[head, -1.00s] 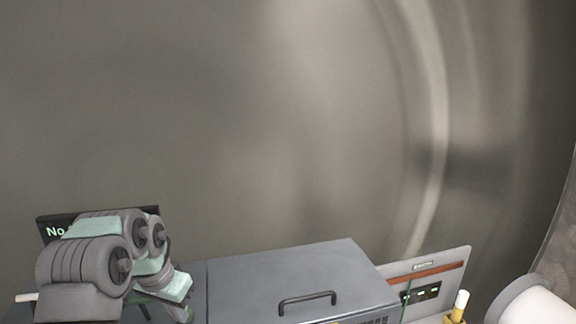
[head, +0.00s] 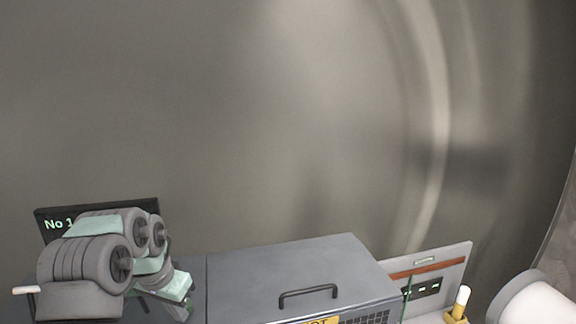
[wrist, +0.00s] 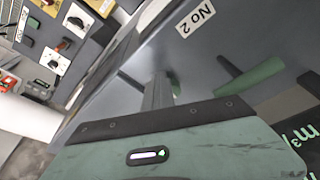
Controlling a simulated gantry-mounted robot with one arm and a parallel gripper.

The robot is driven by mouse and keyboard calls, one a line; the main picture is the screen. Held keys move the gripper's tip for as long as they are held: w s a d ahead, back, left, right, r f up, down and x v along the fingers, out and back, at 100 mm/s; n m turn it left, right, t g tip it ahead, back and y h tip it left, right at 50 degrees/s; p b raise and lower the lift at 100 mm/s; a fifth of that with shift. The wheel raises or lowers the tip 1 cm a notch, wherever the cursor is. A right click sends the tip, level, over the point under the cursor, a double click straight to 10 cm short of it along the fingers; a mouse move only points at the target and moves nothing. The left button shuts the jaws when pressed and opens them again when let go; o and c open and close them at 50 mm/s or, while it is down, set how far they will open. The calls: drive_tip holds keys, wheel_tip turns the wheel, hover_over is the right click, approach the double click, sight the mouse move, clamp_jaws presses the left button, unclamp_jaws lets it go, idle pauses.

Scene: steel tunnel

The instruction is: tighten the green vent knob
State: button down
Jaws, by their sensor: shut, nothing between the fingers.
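My gripper (wrist: 159,88) shows in the wrist view as narrow grey fingers beyond a pale green plate with a dark band. The fingers are together and look empty. A dark green rounded bar (wrist: 250,77) lies to their right, apart from them in the picture. I cannot tell whether it is the vent knob. A smaller green piece shows just behind the fingers, partly hidden. In the head view my grey and pale green arm is at the lower left, and it hides my gripper there.
A grey box with a handle (head: 307,291) stands right of my arm in the head view. A dark display (head: 52,220) is behind my arm. A grey panel (head: 455,261) and a white-topped yellow post (head: 461,299) are further right. Knob panels (wrist: 72,35) and a "No 2" label (wrist: 196,18) show in the wrist view.

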drive_tip(key=shift+a, duration=0.15)
drive_tip(key=shift+w+a+b, duration=0.1)
drive_tip(key=shift+a+b, duration=0.35)
drive_tip(key=shift+b, duration=0.2)
drive_tip(key=shift+w+a+b, duration=0.15)
drive_tip(key=shift+a+b, duration=0.15)
drive_tip(key=shift+a, duration=0.05)
drive_tip(key=shift+w+a, duration=0.15)
drive_tip(key=shift+a, duration=0.1)
drive_tip(key=shift+a+b, duration=0.1)
drive_tip(key=shift+b, duration=0.3)
drive_tip(key=shift+s+a, duration=0.15)
drive_tip(key=shift+s, duration=0.15)
drive_tip(key=w+p+v, duration=0.1)
drive_tip(key=p+v, duration=0.1)
drive_tip(key=v, duration=0.4)
drive_tip(key=shift+w+d, duration=0.15)
drive_tip(key=shift+d, duration=0.05)
drive_tip(key=shift+r, duration=0.15)
